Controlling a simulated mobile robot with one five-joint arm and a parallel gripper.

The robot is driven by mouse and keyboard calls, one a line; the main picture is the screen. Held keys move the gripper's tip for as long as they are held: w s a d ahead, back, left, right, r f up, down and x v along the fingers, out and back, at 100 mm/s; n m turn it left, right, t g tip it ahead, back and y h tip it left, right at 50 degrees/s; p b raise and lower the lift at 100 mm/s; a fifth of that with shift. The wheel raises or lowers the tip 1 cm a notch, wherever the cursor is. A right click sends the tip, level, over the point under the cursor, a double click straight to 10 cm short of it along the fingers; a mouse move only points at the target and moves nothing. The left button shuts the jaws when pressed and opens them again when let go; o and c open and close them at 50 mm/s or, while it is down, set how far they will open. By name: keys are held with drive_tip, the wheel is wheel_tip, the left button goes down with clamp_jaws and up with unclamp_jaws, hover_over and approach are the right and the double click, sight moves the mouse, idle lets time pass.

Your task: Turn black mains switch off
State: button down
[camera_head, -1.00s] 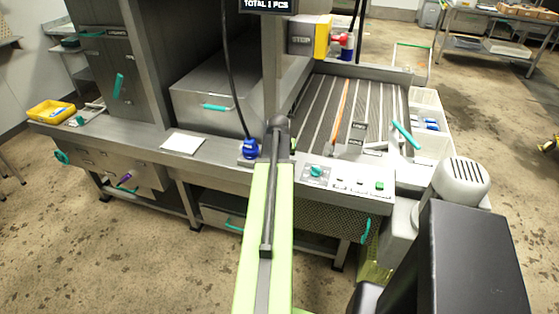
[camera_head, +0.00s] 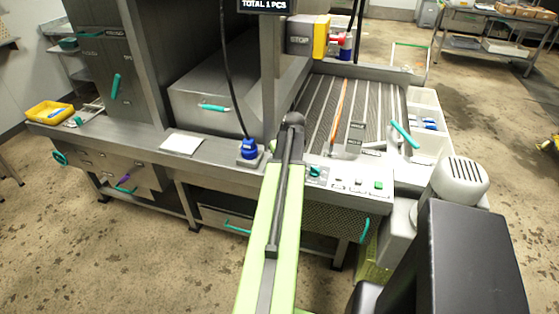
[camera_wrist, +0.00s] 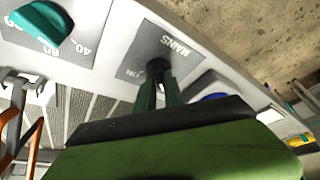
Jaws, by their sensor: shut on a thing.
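The black mains switch (camera_wrist: 158,66) is a small dark knob on a grey plate (camera_wrist: 146,50) lettered MAINS in the wrist view. My gripper (camera_wrist: 159,83) has its two dark green fingers shut on the switch, and they cover part of it. The exact angle of the switch is hard to tell. In the head view my arm hides the switch and my fingers.
A teal dial (camera_head: 315,171) sits on the panel right of my arm; it also shows in the wrist view (camera_wrist: 42,25). A green button (camera_head: 378,185) lies further right. A blue connector (camera_head: 249,149) with a black cable stands left of my arm.

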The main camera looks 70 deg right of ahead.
idle(0.3)
drive_tip(key=c, duration=1.4)
unclamp_jaws()
drive_tip(key=shift+c, duration=0.2)
drive_tip(key=shift+r, duration=0.15)
drive_tip(key=p+v, duration=1.6)
drive_tip(key=v, duration=0.1)
drive_tip(key=shift+s, duration=0.15)
